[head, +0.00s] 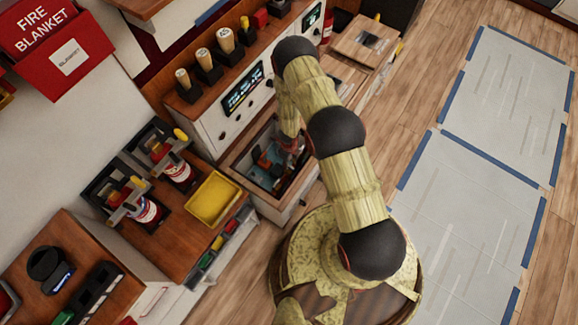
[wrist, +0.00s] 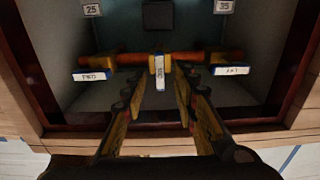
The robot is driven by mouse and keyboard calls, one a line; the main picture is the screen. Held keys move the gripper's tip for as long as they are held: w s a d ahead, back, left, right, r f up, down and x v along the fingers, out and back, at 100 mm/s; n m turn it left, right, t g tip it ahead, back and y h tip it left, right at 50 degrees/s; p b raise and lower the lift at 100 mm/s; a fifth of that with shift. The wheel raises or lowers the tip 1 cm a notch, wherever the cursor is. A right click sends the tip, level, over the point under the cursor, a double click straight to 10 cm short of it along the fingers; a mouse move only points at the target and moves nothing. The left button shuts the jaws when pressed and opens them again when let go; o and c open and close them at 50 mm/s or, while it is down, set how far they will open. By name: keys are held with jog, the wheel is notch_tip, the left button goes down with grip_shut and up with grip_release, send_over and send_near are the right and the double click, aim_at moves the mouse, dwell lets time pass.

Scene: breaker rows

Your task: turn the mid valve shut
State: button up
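In the wrist view, the mid valve (wrist: 159,73) sits at the centre of a reddish pipe (wrist: 122,59), its labelled handle pointing across the pipe toward me. The left valve (wrist: 92,75) and right valve (wrist: 232,70) have their handles lying along the pipe. My gripper (wrist: 160,72) is open, its two fingers on either side of the mid handle. Gaps show between the fingers and the handle. In the head view, my gripper (head: 290,146) is down in the open-topped bay, small and partly covered by my arm.
The bay has wooden rims (wrist: 285,110) close around my gripper. Tags 25 (wrist: 91,9) and 35 (wrist: 224,6) stand behind the pipe. In the head view, a yellow tray (head: 212,199) and fire extinguishers (head: 172,165) are left of the bay. Taped floor mats (head: 470,210) lie right.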

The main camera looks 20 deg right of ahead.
jog(key=shift+f+b, duration=0.3)
jog(key=shift+f, duration=0.9)
jog(key=shift+c, duration=1)
grip_shut()
